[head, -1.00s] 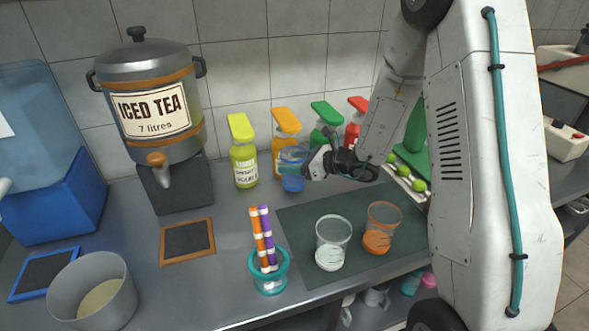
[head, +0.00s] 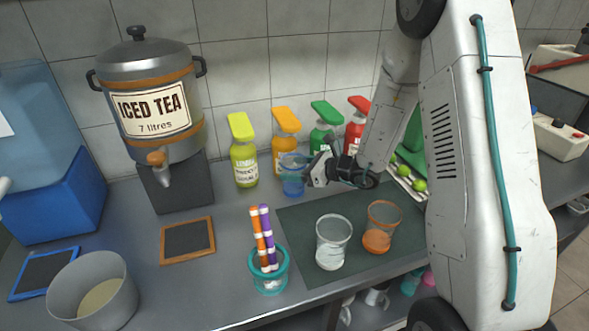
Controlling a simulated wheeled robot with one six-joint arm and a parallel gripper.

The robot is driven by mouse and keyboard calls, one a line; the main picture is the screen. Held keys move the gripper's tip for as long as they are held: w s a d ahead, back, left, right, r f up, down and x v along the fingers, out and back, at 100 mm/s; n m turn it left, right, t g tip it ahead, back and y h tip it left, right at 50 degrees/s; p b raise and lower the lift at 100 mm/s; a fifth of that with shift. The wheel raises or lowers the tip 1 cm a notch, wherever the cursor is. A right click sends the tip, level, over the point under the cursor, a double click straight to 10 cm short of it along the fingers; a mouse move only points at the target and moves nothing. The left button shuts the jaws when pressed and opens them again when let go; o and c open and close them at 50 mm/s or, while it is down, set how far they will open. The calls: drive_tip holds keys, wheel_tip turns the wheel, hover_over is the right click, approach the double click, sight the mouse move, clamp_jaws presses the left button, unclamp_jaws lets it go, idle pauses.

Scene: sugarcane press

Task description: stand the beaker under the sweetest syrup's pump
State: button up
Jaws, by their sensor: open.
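The blue see-through beaker (head: 292,180) looks upright on the counter, just in front of the orange pump bottle (head: 280,145). My gripper (head: 311,174) is open at the beaker's right side, its fingertips close to or around the wall; contact is unclear. The row also holds a yellow-green bottle (head: 244,160) to the left, and a green bottle (head: 322,137) and a red bottle (head: 355,132) to the right. The green and red bottles are partly hidden by my arm. The bottle labels are too small to read for sweetness.
A dark mat (head: 300,222) bears a clear beaker (head: 333,243) and an orange beaker (head: 381,228). A teal cup (head: 269,275) holds striped sticks. An iced tea urn (head: 150,100), framed slate (head: 187,240) and grey pot (head: 95,295) stand left.

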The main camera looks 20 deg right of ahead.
drive_tip(key=v, duration=1.1)
drive_tip(key=s+a+r+n+g, duration=0.9)
drive_tip(key=s+a+r+n, duration=0.3)
drive_tip(key=s+n, duration=0.3)
drive_tip(key=s+d+r+n+h, duration=0.3)
drive_tip(key=s+n+h, duration=0.2)
drive_tip(key=s+n, duration=0.1)
drive_tip(key=s+d+r+n+h, duration=0.2)
drive_tip(key=s+d+n+h, duration=0.2)
drive_tip(key=s, duration=0.5)
drive_tip(key=shift+d+r+n+h, duration=0.15)
drive_tip(key=shift+r+n+h, duration=0.25)
drive_tip(key=shift+n+h, duration=0.45)
